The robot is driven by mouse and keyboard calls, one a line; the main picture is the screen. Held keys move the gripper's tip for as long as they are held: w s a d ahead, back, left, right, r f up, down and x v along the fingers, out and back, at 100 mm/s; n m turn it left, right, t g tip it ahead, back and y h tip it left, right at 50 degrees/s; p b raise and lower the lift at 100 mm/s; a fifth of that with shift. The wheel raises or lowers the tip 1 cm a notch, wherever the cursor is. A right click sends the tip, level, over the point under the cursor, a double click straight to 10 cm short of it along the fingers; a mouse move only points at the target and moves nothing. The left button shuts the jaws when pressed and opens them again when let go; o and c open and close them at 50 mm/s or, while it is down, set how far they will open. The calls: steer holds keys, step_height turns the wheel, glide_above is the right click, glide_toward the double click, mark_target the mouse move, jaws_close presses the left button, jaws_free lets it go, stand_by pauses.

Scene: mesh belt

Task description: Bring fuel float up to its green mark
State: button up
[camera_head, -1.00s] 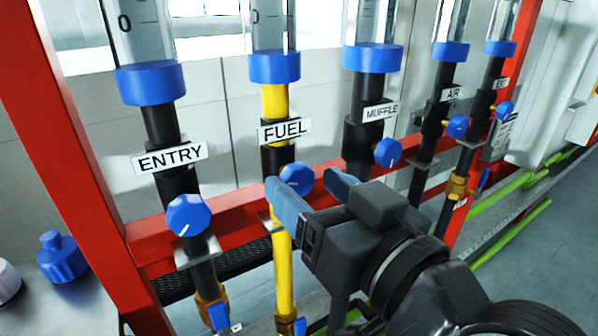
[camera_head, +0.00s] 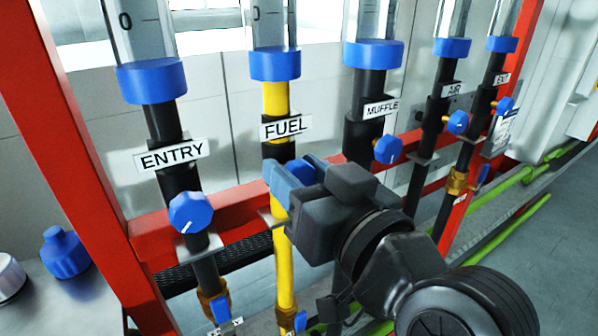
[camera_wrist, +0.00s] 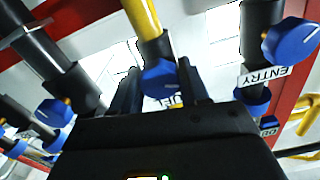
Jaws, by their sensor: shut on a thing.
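The fuel line is a yellow and black pipe with a FUEL label (camera_head: 284,127). Above it stands a clear flowmeter tube (camera_head: 270,24) in a blue collar (camera_head: 275,64). Only the bottom of the tube shows, with a 0 on its scale; I see neither the float nor a green mark. My gripper (camera_head: 290,178) is at the fuel line just below the label, its fingers shut on the blue fuel knob. In the wrist view the fuel knob (camera_wrist: 164,80) sits between the two dark fingers.
The ENTRY knob (camera_head: 190,212) is close on the left, the MUFFLE knob (camera_head: 388,149) close on the right. AIR and another line stand further right. A red frame (camera_head: 75,150) surrounds the pipes. Grey floor is open at right.

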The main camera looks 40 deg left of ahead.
steer(key=shift+c, duration=1.2)
steer(key=shift+b, duration=0.3)
steer(key=shift+f+n+b, duration=0.2)
steer(key=shift+n+b, duration=0.35)
steer(key=shift+n, duration=0.05)
steer(key=n+b, duration=0.3)
steer(key=shift+b, duration=0.3)
steer(key=n+b, duration=0.5)
steer(key=shift+s+n, duration=0.1)
steer(key=shift+n, duration=0.2)
steer(key=shift+s+n+b, duration=0.1)
steer(key=shift+n+b, duration=1.15)
steer(key=shift+n, duration=0.15)
steer(key=shift+r, duration=0.15)
